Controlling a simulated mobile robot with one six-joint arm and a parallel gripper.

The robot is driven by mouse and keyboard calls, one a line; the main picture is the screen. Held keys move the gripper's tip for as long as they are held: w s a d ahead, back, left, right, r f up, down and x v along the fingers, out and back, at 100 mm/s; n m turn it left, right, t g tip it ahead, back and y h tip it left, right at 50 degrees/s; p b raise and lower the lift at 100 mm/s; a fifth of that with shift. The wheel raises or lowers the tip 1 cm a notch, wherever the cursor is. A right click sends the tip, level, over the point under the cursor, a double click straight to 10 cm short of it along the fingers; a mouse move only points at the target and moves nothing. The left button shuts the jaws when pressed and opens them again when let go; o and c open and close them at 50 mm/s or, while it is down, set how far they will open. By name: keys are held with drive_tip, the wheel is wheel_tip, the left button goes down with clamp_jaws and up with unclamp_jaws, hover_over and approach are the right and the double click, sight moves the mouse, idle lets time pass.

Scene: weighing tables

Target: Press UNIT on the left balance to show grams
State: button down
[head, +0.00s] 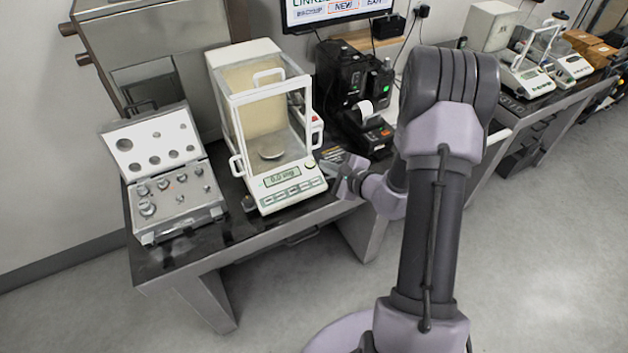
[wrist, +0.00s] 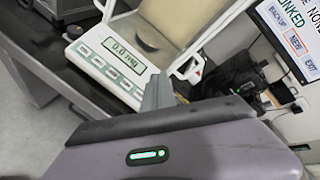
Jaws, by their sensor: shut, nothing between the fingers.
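The left balance (head: 240,52) is a white unit with a glass draft shield and a round pan (head: 271,149), standing on the dark table. Its green display (head: 282,177) also shows in the wrist view (wrist: 125,54) and seems to read 0.0 mg. A row of several buttons (head: 293,192) runs along the front below the display; the wrist view shows the row too (wrist: 110,73), but no label is legible, so I cannot tell which is UNIT. My gripper (head: 343,181) is shut and empty, just right of the balance's front panel. Its fingertips (wrist: 157,84) show near the panel's right end.
An open case of weights (head: 190,222) lies left of the balance. A black printer (head: 372,134) and a black machine (head: 340,72) stand to the right, below a monitor (head: 322,12). More balances (head: 530,82) stand on a farther table. The floor in front is clear.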

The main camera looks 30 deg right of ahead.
sight(315, 182)
drive_tip(key=shift+w+a+f+b, duration=0.1)
drive_tip(key=shift+w+f+b, duration=0.4)
drive_tip(key=shift+f+b, duration=0.65)
drive_tip(key=shift+w+f+b, duration=0.55)
drive_tip(key=shift+f+b, duration=0.2)
drive_tip(key=shift+f, duration=0.85)
drive_tip(key=shift+w+a+f+b, duration=0.1)
drive_tip(key=shift+w+f+b, duration=0.4)
drive_tip(key=shift+f+b, duration=0.65)
drive_tip(key=shift+f, duration=0.25)
drive_tip(key=shift+w+f+b, duration=0.15)
drive_tip(key=shift+f+b, duration=0.2)
drive_tip(key=shift+b, duration=0.05)
drive_tip(key=shift+w+f+b, duration=0.15)
drive_tip(key=shift+f+b, duration=0.2)
drive_tip(key=shift+b, duration=0.1)
drive_tip(key=shift+r, duration=0.1)
drive_tip(key=shift+s+r+p, duration=0.3)
drive_tip(key=shift+r+p, duration=0.05)
drive_tip(key=shift+r, duration=0.3)
drive_tip(key=shift+d, duration=0.1)
